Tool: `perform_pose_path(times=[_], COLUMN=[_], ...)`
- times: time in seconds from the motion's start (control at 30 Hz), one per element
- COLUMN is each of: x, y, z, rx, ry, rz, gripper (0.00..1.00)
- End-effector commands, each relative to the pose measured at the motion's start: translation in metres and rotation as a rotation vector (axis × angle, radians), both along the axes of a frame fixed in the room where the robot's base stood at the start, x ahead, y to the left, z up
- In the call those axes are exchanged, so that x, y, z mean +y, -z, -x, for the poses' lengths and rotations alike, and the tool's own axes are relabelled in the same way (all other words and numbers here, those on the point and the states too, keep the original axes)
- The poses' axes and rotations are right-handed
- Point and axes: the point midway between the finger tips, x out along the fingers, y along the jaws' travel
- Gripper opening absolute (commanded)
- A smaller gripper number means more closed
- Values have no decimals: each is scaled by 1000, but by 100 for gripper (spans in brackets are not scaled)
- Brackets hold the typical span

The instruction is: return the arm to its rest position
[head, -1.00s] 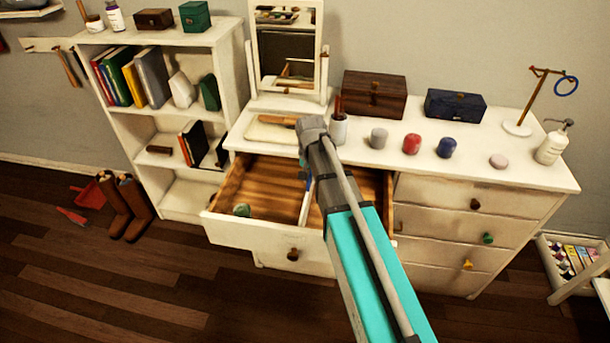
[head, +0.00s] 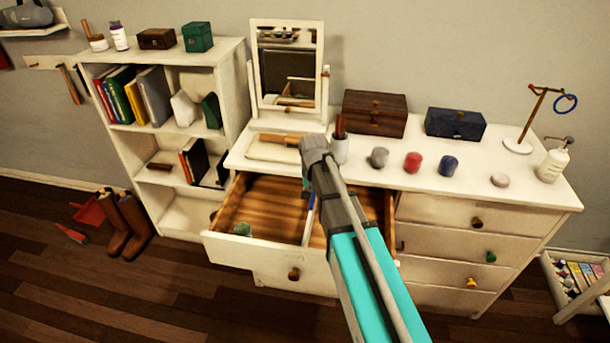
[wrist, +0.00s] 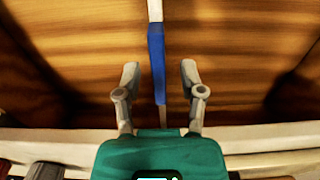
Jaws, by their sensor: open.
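My arm (head: 345,215) reaches forward over the open top drawer (head: 235,249) of the white dresser. My gripper (wrist: 159,76) shows in the wrist view with its two fingers apart. A thin blue-and-white stick-like item (wrist: 157,62) runs between the fingers without visible contact on either side; its height relative to the fingertips is hard to tell. The item also shows in the drawer in the head view (head: 310,222). In that view the fingers are mostly hidden behind my arm.
A small green round item (head: 243,229) lies at the drawer's front left. The dresser top holds a mirror (head: 287,66), a cup (head: 340,150), a brown box (head: 375,113), a blue box (head: 455,124) and several small jars. A bookshelf (head: 160,142) stands at left.

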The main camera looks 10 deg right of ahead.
Motion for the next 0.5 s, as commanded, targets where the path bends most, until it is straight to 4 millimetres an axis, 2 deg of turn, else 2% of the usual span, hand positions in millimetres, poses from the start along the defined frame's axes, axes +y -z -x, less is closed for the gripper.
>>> perform_pose_path(times=[0.23, 0.43, 0.47, 0.5], x=[0, 0, -1, -7], y=[-3, -18, -21, -25], z=[1, 6, 9, 21], rx=[-2, -16, -19, -17], ry=[-3, -28, -35, -46], rz=[1, 3, 4, 3], gripper=[51, 51, 51, 51])
